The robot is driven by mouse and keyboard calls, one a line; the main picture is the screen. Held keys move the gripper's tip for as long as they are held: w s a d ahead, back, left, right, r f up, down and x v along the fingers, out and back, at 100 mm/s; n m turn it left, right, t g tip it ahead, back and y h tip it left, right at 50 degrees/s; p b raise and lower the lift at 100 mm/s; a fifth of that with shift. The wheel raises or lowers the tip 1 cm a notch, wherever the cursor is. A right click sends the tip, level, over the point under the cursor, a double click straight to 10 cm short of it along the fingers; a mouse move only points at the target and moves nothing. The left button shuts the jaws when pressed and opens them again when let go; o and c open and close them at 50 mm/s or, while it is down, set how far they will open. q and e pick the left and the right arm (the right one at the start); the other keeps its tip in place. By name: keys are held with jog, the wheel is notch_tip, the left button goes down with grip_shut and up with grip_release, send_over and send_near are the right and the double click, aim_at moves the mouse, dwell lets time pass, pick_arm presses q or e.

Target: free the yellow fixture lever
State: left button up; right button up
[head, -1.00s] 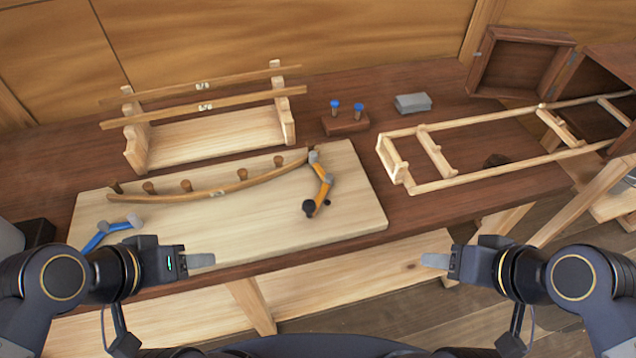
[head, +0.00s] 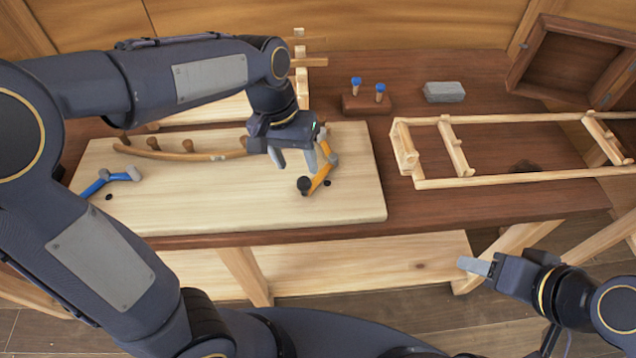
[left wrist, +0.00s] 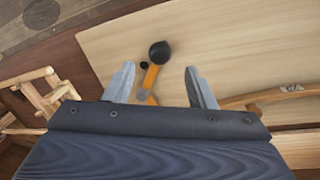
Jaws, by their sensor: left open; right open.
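The yellow fixture lever (head: 321,179) is on the right part of the pale board, with a dark round knob at its near end and a grey joint at its far end. My left gripper (head: 295,163) is open above the board, close beside the lever's far part. In the left wrist view the lever (left wrist: 151,76) shows between the two open fingers (left wrist: 160,88), its knob beyond the tips. Whether a finger touches it I cannot tell. The curved wooden strip (head: 185,155) runs along pegs to the lever; its right end is hidden by my gripper. My right gripper (head: 476,267) is open and empty, low at the right.
A blue lever (head: 107,181) is at the board's left. A peg block (head: 367,104) with two blue-topped pegs, a grey block (head: 444,92) and a ladder-like wooden frame (head: 490,182) lie to the right. An open wooden box (head: 570,62) stands at the back right.

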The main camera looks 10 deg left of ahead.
aim_at(303, 179)
pick_arm(q)
jog(key=f, duration=0.2)
jog(key=d+f, duration=0.1)
jog(key=f, duration=0.4)
jog(key=shift+d+f, duration=0.25)
jog(key=shift+f, duration=0.15)
grip_shut()
